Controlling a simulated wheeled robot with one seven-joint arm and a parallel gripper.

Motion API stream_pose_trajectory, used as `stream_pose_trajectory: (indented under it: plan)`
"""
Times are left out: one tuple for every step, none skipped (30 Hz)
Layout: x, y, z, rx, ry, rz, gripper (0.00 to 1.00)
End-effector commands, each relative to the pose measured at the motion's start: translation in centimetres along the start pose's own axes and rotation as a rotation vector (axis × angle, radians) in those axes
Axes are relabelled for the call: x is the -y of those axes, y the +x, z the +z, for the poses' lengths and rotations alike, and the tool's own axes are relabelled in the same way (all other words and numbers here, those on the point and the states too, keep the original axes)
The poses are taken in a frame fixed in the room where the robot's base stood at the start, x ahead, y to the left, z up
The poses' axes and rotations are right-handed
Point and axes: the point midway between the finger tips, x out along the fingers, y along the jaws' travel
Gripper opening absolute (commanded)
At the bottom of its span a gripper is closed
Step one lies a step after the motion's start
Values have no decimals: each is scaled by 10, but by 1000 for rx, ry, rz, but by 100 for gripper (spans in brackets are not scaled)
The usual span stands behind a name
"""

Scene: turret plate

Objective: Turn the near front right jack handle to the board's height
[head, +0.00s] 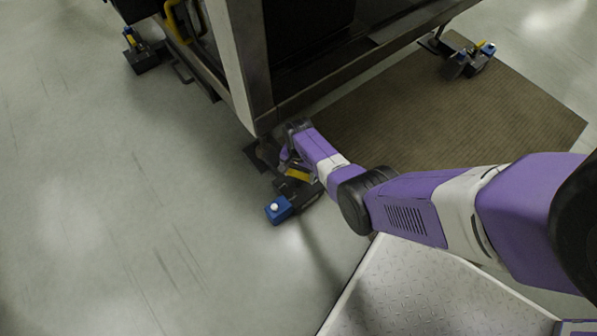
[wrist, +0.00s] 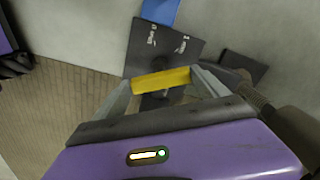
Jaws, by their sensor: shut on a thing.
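The near jack stands at the foot of the machine frame's near corner. It has a dark body (head: 308,194) and a blue block (head: 279,210) with a white knob on top. Its yellow handle (head: 297,174) is partly hidden by my arm in the head view. In the wrist view the yellow handle (wrist: 161,81) lies crosswise between the two grey fingers of my gripper (wrist: 164,86), which is shut on it. Beyond it is a dark plate (wrist: 150,47) with small white marks, too small to read. No board showing a height is readable.
The frame's corner post (head: 240,60) rises right beside my arm. Two other jacks stand at the far left (head: 143,58) and far right (head: 470,61). A brown ribbed mat (head: 400,130) lies right of the corner. The grey floor (head: 110,190) at left is clear.

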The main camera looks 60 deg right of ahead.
Motion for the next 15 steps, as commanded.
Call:
stream_pose_trajectory:
  plan:
    - [-3, 2, 4, 10, 1, 7, 43]
    - [-3, 2, 4, 11, 1, 8, 43]
    - [-3, 2, 4, 11, 2, 8, 43]
    - [-3, 2, 4, 12, 2, 9, 43]
    - [-3, 2, 5, 12, 1, 9, 43]
    - [-4, 2, 5, 12, 1, 9, 43]
    - [-4, 2, 5, 12, 1, 9, 43]
    - [-4, 2, 5, 12, 1, 10, 43]
    - [-4, 2, 4, 12, 1, 10, 43]
    - [-4, 2, 4, 12, 1, 10, 43]
    - [-4, 2, 4, 11, 1, 10, 90]
    - [-4, 2, 4, 11, 1, 10, 97]
    - [-4, 2, 4, 10, 1, 9, 100]
    - [-4, 2, 4, 10, 1, 9, 100]
    - [-4, 2, 3, 9, 1, 8, 100]
